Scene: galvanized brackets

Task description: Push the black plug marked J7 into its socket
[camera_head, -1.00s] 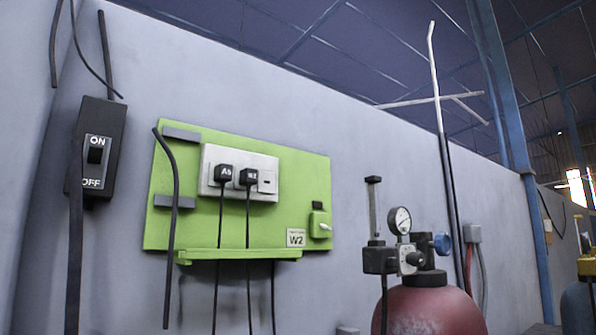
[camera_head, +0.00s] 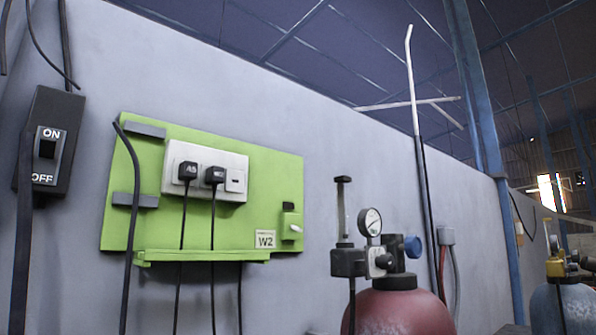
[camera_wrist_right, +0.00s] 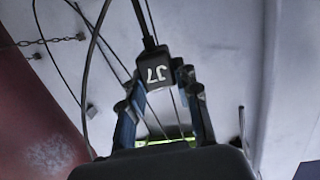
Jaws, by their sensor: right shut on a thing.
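In the right wrist view, the black plug marked J7 (camera_wrist_right: 153,72) sits between the fingers of my right gripper (camera_wrist_right: 163,83), which is shut on it. The white J7 lettering faces the camera and reads upside down; a black cable leaves the plug at the top of the picture. In the head view, a white socket strip (camera_head: 203,148) is fixed on a green board (camera_head: 270,175). Two black plugs (camera_head: 187,171) sit in its left and middle places. The right place (camera_head: 235,180) is uncovered and shows a small dark slot. Neither gripper shows in the head view.
A black ON/OFF switch box (camera_head: 48,145) hangs left of the board. Loose black cables run down across and below the board. A green ledge (camera_head: 200,256) juts out under the sockets. A red gas cylinder with regulator (camera_head: 400,312) stands to the right.

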